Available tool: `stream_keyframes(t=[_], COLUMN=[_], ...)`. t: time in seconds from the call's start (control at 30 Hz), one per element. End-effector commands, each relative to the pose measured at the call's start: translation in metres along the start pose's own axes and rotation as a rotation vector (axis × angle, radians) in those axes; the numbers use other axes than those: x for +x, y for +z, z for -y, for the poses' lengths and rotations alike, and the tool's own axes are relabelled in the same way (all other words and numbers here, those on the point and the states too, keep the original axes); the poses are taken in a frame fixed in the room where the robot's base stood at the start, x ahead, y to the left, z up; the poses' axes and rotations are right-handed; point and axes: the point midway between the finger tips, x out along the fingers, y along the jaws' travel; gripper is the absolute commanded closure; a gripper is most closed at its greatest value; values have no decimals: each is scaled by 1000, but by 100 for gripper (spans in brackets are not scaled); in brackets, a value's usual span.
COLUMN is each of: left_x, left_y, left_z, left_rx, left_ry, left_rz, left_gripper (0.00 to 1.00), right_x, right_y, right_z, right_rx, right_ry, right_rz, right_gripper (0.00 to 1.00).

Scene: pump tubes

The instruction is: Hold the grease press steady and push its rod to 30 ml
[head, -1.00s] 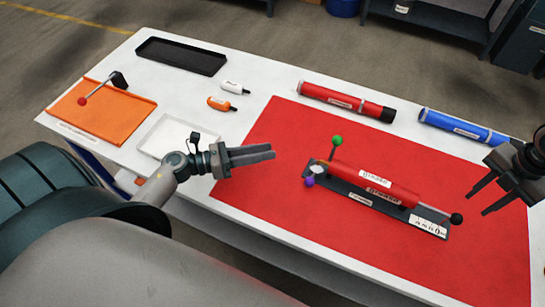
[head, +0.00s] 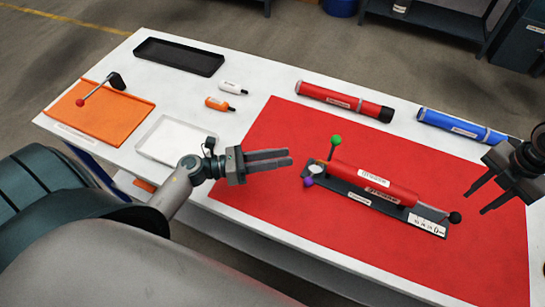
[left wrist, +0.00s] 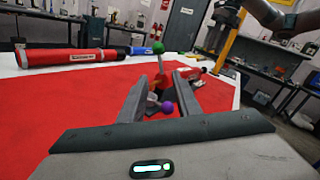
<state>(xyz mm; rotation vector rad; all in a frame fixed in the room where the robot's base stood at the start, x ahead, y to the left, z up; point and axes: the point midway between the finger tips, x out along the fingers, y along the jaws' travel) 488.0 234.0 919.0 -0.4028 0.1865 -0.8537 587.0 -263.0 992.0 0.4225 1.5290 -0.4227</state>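The grease press, a red cylinder (head: 375,184) on a dark base plate (head: 348,195), lies on the red mat (head: 285,135). Its rod (head: 432,212) sticks out at the right end and ends in a black knob (head: 455,217). A green ball (head: 336,140) on a stem and a purple ball (head: 308,182) are at its left end; both show in the left wrist view, the green ball (left wrist: 158,47) above the purple ball (left wrist: 167,107). My left gripper (head: 290,159) is open and empty, left of the press. My right gripper (head: 478,197) is open, above and right of the black knob.
A red tube (head: 340,99) and a blue tube (head: 460,128) lie along the back. The mat's front is clear.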

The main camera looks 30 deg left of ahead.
Motion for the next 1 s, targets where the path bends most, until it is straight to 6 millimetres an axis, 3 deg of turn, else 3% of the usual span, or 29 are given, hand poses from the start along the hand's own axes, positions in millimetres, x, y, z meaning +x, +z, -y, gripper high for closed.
stream_keyframes(t=[0.7, 1.0], left_x=[115, 147], left_y=[1, 1], left_z=[0, 0], left_rx=[1, 1], left_ry=[-1, 1], left_rz=[2, 2], left_gripper=[70, 70], right_x=[0, 0], right_y=[0, 0], right_z=[0, 0], right_rx=[0, 0], right_ry=[0, 0], right_rz=[0, 0], right_gripper=[69, 69])
